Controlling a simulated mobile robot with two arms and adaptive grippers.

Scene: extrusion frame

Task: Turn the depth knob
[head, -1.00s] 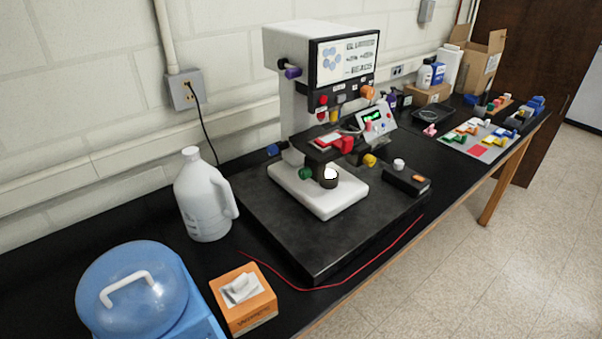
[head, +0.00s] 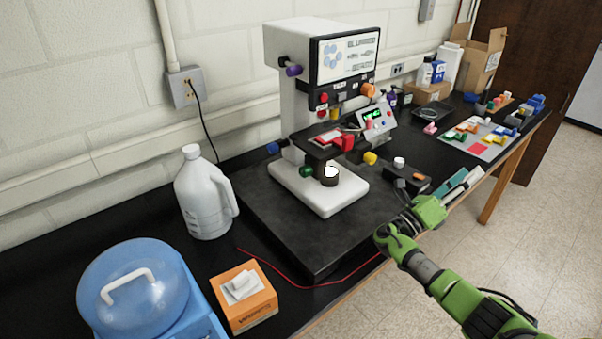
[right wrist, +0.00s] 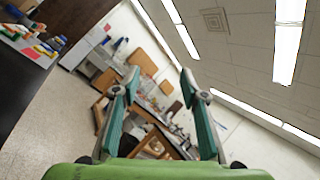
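A white and black instrument (head: 300,85) stands on a dark base plate on the bench. It carries several coloured knobs: purple (head: 293,71), orange (head: 368,90), blue (head: 273,148), green (head: 306,172), yellow (head: 370,158) and a red one (head: 347,143). The labels are too small to read, so I cannot tell which is the depth knob. My right gripper (head: 468,181) is at the bench's front edge, right of the instrument, pointing away from it. In the right wrist view my right gripper (right wrist: 163,85) is open and empty, facing the room. My left gripper is not in view.
A white jug (head: 203,195), a blue-lidded container (head: 135,290) and an orange tissue box (head: 245,300) stand on the left. A small black box (head: 407,179) sits on the base plate's right side. A red cord (head: 290,284) lies along its front. Coloured parts cover a mat (head: 478,150) farther right.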

